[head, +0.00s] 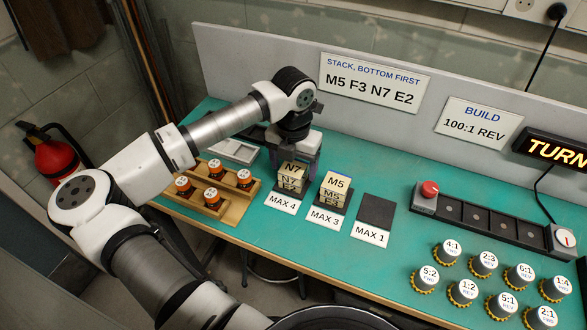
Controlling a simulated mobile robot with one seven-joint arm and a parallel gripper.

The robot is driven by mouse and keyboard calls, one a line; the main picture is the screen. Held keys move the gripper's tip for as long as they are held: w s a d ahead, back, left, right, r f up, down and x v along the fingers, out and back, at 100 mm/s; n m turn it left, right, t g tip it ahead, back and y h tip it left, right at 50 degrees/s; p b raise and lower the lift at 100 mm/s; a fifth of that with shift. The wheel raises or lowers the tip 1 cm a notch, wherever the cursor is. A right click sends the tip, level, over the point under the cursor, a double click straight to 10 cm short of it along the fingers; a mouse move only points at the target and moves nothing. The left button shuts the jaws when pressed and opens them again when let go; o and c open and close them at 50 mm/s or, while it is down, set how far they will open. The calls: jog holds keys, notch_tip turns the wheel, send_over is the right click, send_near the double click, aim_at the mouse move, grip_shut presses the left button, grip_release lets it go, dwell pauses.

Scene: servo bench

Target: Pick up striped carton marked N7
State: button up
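The striped carton marked N7 (291,169) is on top of the stack on the pad labelled MAX 4, above another carton whose label looks like E2 (289,186). My gripper (297,160) points down from above and behind this stack. Its fingers are apart, reaching down near the sides of the top carton. I cannot tell whether they touch it. The far side of the carton is hidden.
To the right, a stack topped by carton M5 (337,182) stands on the MAX 3 pad. The MAX 1 pad (376,212) is empty. A wooden rack (238,207) with several orange-and-white pieces is at the left. Several round gears lie at the front right.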

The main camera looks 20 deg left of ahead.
jog(key=c, duration=0.9)
jog(key=shift+c, duration=0.4)
jog(key=shift+r, duration=0.15)
